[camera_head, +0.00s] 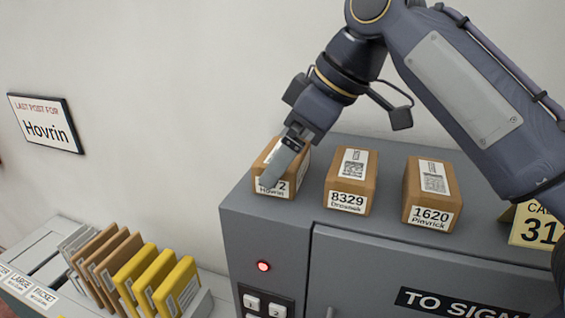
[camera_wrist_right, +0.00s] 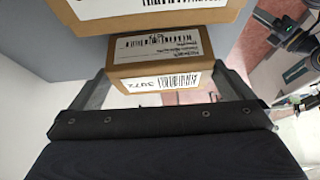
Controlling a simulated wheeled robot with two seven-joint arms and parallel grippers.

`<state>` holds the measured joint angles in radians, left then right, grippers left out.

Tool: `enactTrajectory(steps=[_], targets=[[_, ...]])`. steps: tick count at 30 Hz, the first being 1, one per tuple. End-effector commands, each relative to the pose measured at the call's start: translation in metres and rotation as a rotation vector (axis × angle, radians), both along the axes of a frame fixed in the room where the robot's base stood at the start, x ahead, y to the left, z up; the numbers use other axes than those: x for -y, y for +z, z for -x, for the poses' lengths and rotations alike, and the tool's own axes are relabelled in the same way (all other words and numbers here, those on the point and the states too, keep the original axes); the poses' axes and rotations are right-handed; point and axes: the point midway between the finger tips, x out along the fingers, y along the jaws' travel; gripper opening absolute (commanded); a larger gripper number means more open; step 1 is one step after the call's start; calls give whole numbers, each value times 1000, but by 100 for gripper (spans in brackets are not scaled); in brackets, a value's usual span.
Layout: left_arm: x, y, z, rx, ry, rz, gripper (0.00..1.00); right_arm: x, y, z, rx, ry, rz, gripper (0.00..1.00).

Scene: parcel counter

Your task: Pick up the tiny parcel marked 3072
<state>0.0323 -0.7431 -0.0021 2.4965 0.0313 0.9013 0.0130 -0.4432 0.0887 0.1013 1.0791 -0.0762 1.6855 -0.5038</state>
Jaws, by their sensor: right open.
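The tiny parcel marked 3072 (camera_head: 290,187) is a small brown box, leftmost of three on top of the grey cabinet. In the head view a finger of my right gripper (camera_head: 281,166) crosses in front of it and hides the first digits of its label. In the right wrist view the parcel (camera_wrist_right: 160,72) lies between the two spread fingers of the right gripper (camera_wrist_right: 165,88), its label upside down. The gripper is open; I cannot tell whether either finger touches the box.
Brown parcels marked 8329 (camera_head: 346,201) and 1620 (camera_head: 432,213) stand to the right on the grey cabinet (camera_head: 265,225). Another box (camera_wrist_right: 150,12) fills the top of the wrist view. A yellow sign (camera_head: 537,228) stands farther right. A rack of envelopes (camera_head: 135,270) is lower left.

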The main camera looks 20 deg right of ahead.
Motion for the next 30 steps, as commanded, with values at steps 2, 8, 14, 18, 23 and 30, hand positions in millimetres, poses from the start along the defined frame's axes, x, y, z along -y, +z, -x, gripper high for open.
enactTrajectory(steps=[2, 8, 14, 18, 23, 30], targets=[[0, 2, 0, 0, 0, 0, 36, -5, -9, -3, -1, 1, 1, 100], [0, 3, 0, 0, 0, 0, 36, -9, -18, -6, 2, 0, -1, 100], [0, 2, 0, 0, 0, 0, 36, -9, -18, -6, 2, 0, -1, 93], [0, 2, 0, 0, 0, 0, 36, -9, -18, -6, 2, 0, 0, 75], [0, 3, 0, 0, 0, 0, 36, -9, -18, -6, 2, 0, -1, 63], [0, 2, 0, 0, 0, 0, 36, -9, -16, -6, 2, 0, -1, 63]])
